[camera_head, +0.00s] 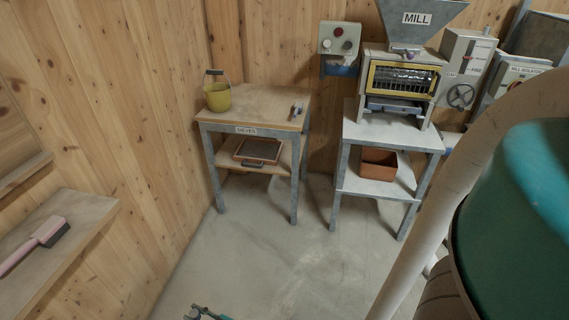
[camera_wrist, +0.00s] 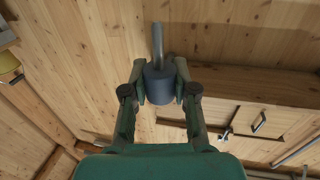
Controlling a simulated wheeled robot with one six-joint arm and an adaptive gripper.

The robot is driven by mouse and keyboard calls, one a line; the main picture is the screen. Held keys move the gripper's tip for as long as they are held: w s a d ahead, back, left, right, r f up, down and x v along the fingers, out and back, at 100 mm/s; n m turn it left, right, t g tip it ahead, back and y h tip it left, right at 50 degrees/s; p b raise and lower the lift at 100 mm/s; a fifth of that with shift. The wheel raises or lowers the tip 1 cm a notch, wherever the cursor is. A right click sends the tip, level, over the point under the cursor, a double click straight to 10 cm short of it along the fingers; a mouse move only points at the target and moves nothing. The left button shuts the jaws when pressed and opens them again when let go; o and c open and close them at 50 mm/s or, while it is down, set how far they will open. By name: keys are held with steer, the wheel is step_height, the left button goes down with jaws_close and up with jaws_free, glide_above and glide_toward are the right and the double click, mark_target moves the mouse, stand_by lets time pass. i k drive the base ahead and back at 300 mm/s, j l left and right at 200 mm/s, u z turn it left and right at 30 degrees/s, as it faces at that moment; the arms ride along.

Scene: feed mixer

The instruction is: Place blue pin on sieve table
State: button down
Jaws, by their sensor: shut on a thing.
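My gripper (camera_wrist: 160,82) is shut on the blue pin (camera_wrist: 158,88), a dark blue-grey cylinder with a thinner grey shaft, held between the two fingertips in the wrist view. In the head view only a small teal and dark part of my gripper (camera_head: 205,313) shows at the bottom edge, over the floor; the pin cannot be made out there. The sieve table (camera_head: 262,97), with a wooden top, grey metal legs and a "SIEVES" label, stands against the wall beyond, well apart from my gripper.
A yellow bucket (camera_head: 218,97) stands at the table top's left, and a small grey object (camera_head: 297,110) lies at its right. A framed sieve (camera_head: 258,151) is on the lower shelf. The mill table (camera_head: 394,133) stands right. Floor (camera_head: 255,240) between is clear.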

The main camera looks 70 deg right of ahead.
mark_target(260, 115)
steer(key=i+l+z, duration=0.25)
steer(key=i+z, duration=0.2)
steer(key=i, duration=0.15)
steer(key=i+z, duration=0.4)
steer(key=i, duration=0.2)
